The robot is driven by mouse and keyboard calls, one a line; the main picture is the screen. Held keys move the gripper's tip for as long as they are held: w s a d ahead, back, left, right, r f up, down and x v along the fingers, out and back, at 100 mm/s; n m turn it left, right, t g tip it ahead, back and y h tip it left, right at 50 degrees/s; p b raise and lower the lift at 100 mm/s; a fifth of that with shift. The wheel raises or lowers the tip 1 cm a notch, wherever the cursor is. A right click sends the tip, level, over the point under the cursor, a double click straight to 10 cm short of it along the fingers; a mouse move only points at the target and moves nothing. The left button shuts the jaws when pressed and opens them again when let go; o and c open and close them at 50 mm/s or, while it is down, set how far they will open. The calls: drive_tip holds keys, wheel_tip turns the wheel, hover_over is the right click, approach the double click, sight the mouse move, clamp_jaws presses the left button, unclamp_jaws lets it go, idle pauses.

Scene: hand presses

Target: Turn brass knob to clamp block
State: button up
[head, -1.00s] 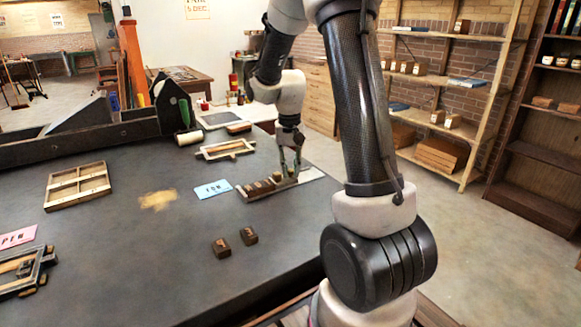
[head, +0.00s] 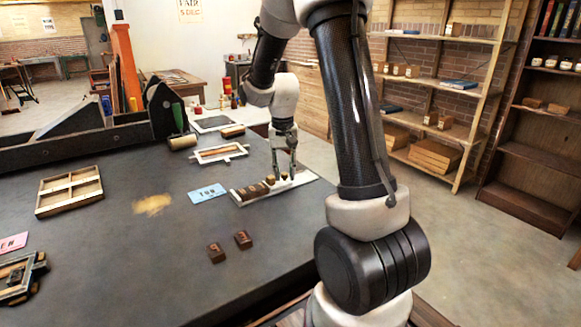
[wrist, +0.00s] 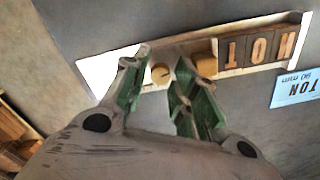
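The composing tray (head: 240,201) is a long, narrow holder on the dark table. In the wrist view its pale rim (wrist: 292,18) runs across the top, with lettered wooden blocks (wrist: 257,47) in a row. A plain wooden block (wrist: 205,64) stands at the left end of that row. The round brass knob (wrist: 160,73), with a line across its face, shows left of this block. My gripper (wrist: 158,78) is open, its green-lined fingers on either side of the knob in the picture. Contact with the knob cannot be told. In the head view my gripper (head: 284,179) is low over the tray's right part.
A blue card (head: 207,193) lies left of the tray. Two dark blocks (head: 216,253) lie loose in front. A wooden frame (head: 219,153) lies behind, a divided wooden tray (head: 69,191) at left.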

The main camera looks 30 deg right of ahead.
sight(284, 173)
drive_tip(key=n, duration=0.7)
drive_tip(key=shift+n, duration=0.3)
wheel_tip(284, 173, up, 8)
drive_tip(key=shift+a+f, duration=0.1)
drive_tip(key=shift+f, duration=0.1)
drive_tip(key=s+a+r+t, duration=0.1)
drive_tip(key=s+a+r, duration=0.1)
drive_tip(key=s, duration=0.5)
drive_tip(key=s+a+r+m+t, duration=0.1)
drive_tip(key=s+a+r, duration=0.1)
drive_tip(key=s, duration=0.6)
drive_tip(key=s+a+r+t, duration=0.1)
drive_tip(key=s+r, duration=0.3)
drive_tip(key=s, duration=0.4)
drive_tip(key=shift+s+a+r+m+t, duration=0.3)
drive_tip(key=shift+a+t, duration=0.1)
drive_tip(key=shift+t, duration=0.2)
